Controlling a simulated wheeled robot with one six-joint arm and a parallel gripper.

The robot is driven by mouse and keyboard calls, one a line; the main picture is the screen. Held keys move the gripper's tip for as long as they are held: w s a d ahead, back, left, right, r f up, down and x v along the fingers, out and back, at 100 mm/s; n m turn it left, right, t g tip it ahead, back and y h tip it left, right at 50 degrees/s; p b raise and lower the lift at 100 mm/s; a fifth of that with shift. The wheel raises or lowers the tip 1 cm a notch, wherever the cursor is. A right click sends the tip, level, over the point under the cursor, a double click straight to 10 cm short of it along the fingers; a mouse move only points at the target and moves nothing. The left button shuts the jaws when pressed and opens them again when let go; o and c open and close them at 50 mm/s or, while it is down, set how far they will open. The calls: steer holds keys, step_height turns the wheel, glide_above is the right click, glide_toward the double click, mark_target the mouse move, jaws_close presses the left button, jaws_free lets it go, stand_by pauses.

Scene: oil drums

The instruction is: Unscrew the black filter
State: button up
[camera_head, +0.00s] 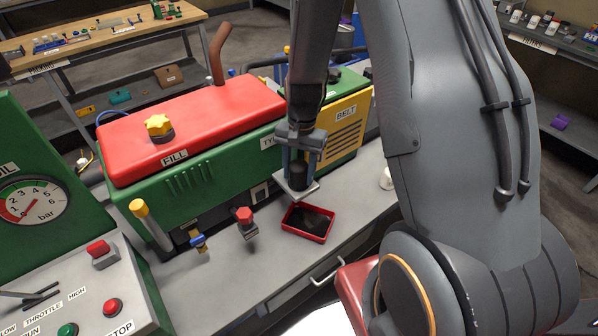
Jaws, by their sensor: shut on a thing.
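The black filter (298,184) is a dark cylinder low on the front side of the green engine (196,186). My gripper (298,172) comes down from above with its fingers around the filter, shut on it. The gripper and my arm hide much of the filter and the place where it meets the engine. I cannot tell whether the filter is still threaded on. A red tray (290,229) with dark contents sits on the bench just below and in front of the filter.
The engine has a red cover (215,118) with a yellow fill cap (158,126). A red-knobbed valve (245,222), a blue-handled tap (197,240) and a yellow-topped dipstick (147,222) stick out in front. A gauge panel (38,205) stands at left. Grey bench top (362,197) is clear right of the tray.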

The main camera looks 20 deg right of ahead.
steer(key=n, duration=0.6)
steer(key=shift+s+h, duration=0.1)
steer(key=shift+h, duration=0.3)
steer(key=n, duration=0.6)
steer(key=shift+h+p, duration=0.3)
steer(key=shift+p, duration=0.1)
steer(key=o, duration=1.2)
